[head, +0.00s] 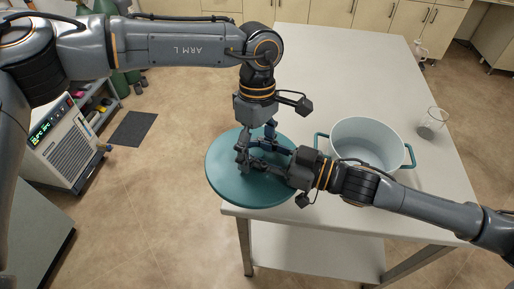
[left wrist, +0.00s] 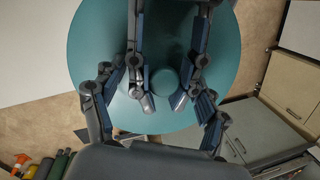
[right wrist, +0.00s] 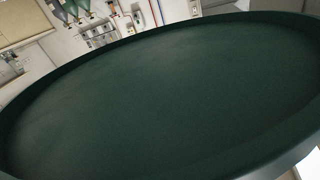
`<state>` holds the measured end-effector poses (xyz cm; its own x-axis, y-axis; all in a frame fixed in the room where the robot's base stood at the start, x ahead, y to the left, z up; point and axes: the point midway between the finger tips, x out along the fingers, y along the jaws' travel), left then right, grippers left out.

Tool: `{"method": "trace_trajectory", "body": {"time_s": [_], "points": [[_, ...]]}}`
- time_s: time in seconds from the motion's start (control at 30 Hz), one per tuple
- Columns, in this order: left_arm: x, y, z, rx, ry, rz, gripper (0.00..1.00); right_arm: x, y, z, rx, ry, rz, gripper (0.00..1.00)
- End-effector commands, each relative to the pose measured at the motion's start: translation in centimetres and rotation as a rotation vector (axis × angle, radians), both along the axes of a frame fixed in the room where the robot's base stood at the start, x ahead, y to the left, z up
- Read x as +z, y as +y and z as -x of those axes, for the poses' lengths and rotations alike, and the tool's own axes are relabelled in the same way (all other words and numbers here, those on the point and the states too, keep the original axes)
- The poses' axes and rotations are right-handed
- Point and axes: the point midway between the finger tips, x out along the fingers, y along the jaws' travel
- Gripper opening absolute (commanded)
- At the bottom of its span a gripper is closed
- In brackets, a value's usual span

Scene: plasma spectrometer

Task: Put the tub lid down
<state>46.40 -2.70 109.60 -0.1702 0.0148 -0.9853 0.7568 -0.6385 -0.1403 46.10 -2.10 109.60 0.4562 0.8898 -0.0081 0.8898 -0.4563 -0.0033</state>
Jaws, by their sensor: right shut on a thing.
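The tub lid is a round teal disc (head: 224,172) with a small knob (left wrist: 164,82) in the middle. In the head view it overlaps the table's near left corner and reaches past the edge. Its dark underside (right wrist: 165,95) fills most of the right wrist view, so it is held up off the table. My right gripper (head: 262,165) comes in from the right and is shut on the lid's knob. My left gripper (head: 256,146) points down over the lid, its fingers spread around the knob area close to the right fingers. Contact of the left fingers is hidden.
A white tub (head: 367,142) with teal handles stands on the white table (head: 335,60), right of the lid. The table's far middle is clear.

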Motion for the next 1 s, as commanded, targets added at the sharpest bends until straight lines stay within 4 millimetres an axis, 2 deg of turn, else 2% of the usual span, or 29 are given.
{"method": "trace_trajectory", "body": {"time_s": [0.03,0.1,0.2,0.23,0.37,0.4,0.77,0.87,1.0], "points": [[-0.2,0.0,0.0,0.001,0.001,-0.001,0.47,0.5,0.1,0.1,0.005,-0.009,-0.008,0.00],[-0.2,0.0,0.0,0.001,0.001,-0.001,0.34,0.6,0.2,0.1,0.007,-0.009,-0.010,0.00],[-0.2,0.0,0.0,0.002,0.000,0.000,0.34,0.7,0.2,0.2,0.009,-0.011,-0.013,0.00],[-0.2,0.0,0.0,0.002,0.000,0.000,0.71,0.7,0.3,0.2,0.010,-0.012,-0.014,0.00],[-0.2,0.0,0.0,0.002,0.000,0.000,0.97,0.7,0.3,0.2,0.011,-0.012,-0.015,0.00],[-0.2,0.0,0.0,0.002,0.000,0.000,1.00,0.7,0.3,0.2,0.010,-0.012,-0.014,0.00],[0.0,0.0,0.0,0.001,-0.001,0.000,1.00,0.4,0.2,0.1,0.006,-0.008,-0.008,0.00],[0.6,0.0,-0.2,0.001,-0.002,0.001,1.00,0.4,0.1,0.1,0.005,-0.007,-0.008,0.00],[2.5,0.0,-0.5,0.002,-0.004,0.001,1.00,0.4,0.1,0.1,0.005,-0.007,-0.007,0.00]]}}
